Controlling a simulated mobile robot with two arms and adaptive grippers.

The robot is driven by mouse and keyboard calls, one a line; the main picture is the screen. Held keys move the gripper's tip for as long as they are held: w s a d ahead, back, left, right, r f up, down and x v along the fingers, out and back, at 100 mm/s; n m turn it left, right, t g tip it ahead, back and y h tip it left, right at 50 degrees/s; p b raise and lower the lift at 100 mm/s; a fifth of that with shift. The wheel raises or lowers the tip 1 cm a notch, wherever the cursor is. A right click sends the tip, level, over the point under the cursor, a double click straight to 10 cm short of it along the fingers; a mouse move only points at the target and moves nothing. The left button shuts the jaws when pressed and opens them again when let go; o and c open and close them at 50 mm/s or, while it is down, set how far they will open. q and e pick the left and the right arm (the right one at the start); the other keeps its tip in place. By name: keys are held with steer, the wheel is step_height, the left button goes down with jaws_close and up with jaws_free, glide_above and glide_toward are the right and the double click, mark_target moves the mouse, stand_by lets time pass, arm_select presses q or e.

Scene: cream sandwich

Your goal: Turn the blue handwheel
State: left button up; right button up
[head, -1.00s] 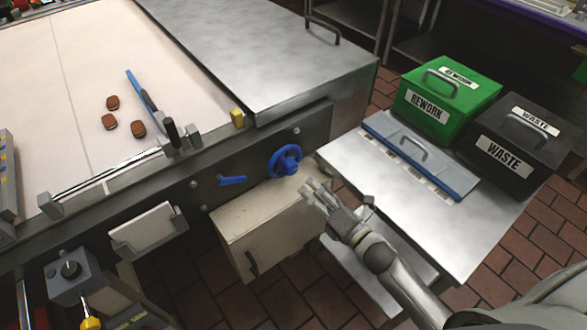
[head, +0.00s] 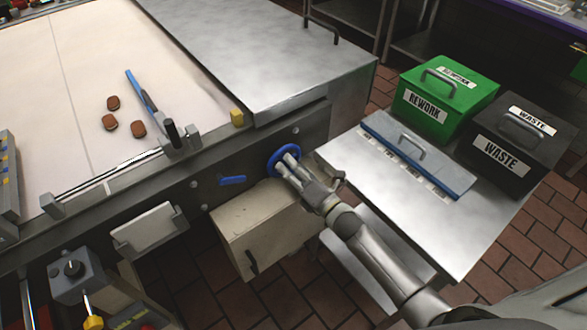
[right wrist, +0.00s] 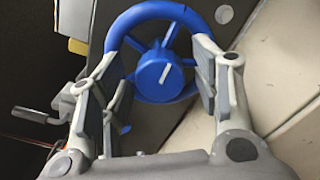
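The blue handwheel (head: 271,157) is mounted on the dark front side of the conveyor table, partly hidden by my right gripper (head: 286,166) in the head view. In the right wrist view the handwheel (right wrist: 158,76) shows its rim, spokes and a hub with a white mark. My right gripper (right wrist: 155,62) is open there, with one finger on each side of the hub and the wheel between and just beyond the fingers. I cannot tell whether the fingers touch the rim. My left gripper is not in view.
A blue lever (head: 232,180) sits left of the wheel. A beige box (head: 250,228) is below it.

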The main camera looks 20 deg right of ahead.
steer(key=c, duration=0.9)
steer(key=shift+o, duration=0.2)
steer(key=shift+m, duration=0.4)
